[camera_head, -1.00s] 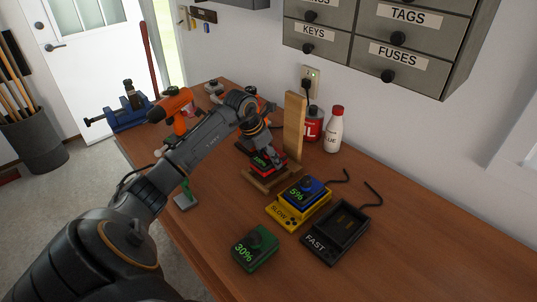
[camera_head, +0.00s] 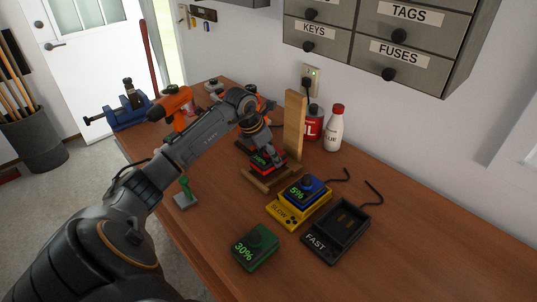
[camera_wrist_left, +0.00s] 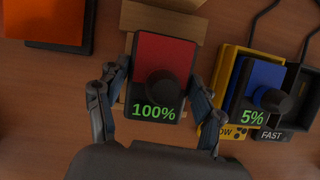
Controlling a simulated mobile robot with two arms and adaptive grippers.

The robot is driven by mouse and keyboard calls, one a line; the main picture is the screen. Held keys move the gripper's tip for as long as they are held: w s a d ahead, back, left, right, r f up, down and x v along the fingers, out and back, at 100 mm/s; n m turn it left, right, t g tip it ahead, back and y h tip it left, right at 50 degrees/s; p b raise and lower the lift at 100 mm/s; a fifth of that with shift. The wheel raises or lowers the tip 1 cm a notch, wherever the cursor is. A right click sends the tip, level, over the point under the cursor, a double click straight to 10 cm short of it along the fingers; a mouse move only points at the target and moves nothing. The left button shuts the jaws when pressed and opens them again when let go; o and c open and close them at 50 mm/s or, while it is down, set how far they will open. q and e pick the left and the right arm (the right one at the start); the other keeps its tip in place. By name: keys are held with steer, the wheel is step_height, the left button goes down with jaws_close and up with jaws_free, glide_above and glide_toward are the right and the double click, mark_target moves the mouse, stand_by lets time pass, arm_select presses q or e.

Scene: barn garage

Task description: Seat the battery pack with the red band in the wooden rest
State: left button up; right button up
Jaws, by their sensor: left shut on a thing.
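The battery pack with the red band (camera_wrist_left: 165,52) reads 100% in the left wrist view. It also shows in the head view (camera_head: 268,160), partly covered by my arm. My left gripper (camera_wrist_left: 157,95) is shut on it, one finger on each side. In the head view my left gripper (camera_head: 258,148) is over the wooden rest. The wooden rest (camera_head: 295,125) has a tall upright board and low slats. The pack is over or on the slats; I cannot tell whether it touches them. My right gripper is not in view.
A yellow SLOW charger (camera_head: 284,219) holds a blue-banded pack (camera_head: 308,188) reading 5%. An empty black FAST charger (camera_head: 335,235) stands beside it. A green pack (camera_head: 256,248) reading 30% lies in front. A red can (camera_head: 312,128) and white bottle (camera_head: 334,130) stand behind the rest.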

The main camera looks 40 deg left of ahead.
mark_target(268, 162)
arm_select(q)
steer(key=shift+f, duration=0.1)
steer(key=shift+f+b, duration=0.9)
steer(key=shift+f, duration=0.3)
steer(key=shift+f+b, duration=0.35)
steer(key=shift+b, duration=0.2)
stand_by(0.8)
steer(key=o, duration=1.7)
steer(key=shift+o, duration=0.8)
steer(key=shift+f, duration=0.1)
